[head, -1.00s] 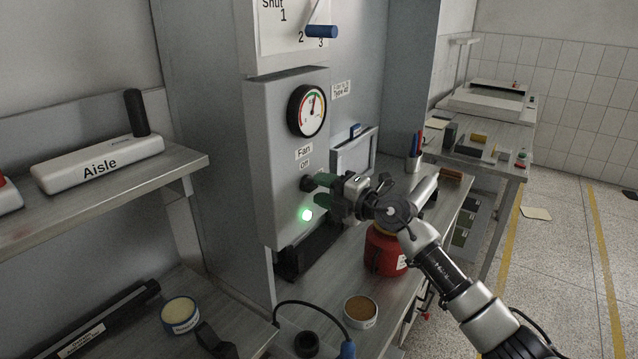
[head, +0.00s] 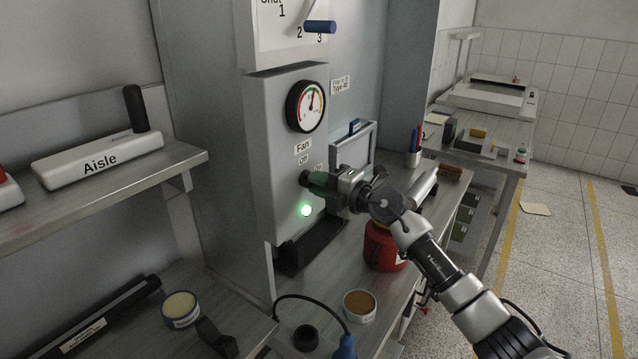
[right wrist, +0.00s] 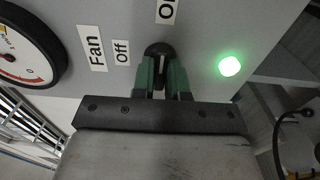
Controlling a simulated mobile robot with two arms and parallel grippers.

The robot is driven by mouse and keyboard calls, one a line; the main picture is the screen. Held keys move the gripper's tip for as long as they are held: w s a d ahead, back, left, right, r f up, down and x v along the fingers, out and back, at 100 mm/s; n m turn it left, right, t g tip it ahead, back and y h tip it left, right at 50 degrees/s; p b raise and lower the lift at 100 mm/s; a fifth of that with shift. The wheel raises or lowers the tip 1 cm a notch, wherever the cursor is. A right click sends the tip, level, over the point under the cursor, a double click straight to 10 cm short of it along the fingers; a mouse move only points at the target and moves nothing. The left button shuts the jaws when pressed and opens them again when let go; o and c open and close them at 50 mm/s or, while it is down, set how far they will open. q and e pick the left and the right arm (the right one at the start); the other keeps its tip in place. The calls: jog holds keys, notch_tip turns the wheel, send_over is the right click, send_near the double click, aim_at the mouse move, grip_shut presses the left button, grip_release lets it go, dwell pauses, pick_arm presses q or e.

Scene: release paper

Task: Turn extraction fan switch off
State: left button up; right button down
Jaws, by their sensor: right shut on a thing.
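The fan switch is a black rotary knob (right wrist: 158,50) on the front of a grey panel box (head: 262,150), under the "Fan" label (head: 303,146). In the right wrist view, "Off" (right wrist: 121,52) and a partly cut-off "On" label (right wrist: 166,11) sit beside the knob. A green lamp (head: 306,210) glows below the knob, also seen in the right wrist view (right wrist: 230,66). My right gripper (head: 316,180) has its green fingers shut on the knob, with a white mark on the knob showing between them. My left gripper is not in view.
A round gauge (head: 307,106) is above the switch. A red container (head: 382,249) stands on the bench under my right arm. An open tin (head: 359,305) and a blue-ended cable (head: 345,346) are nearer. A dark tray (head: 312,243) lies below the panel.

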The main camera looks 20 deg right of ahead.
jog(key=shift+f+n+b, duration=0.15)
jog(key=shift+n+b, duration=4.25)
jog(key=shift+n, duration=4.5)
jog(key=c, duration=1.1)
grip_release()
jog(key=shift+c, duration=0.2)
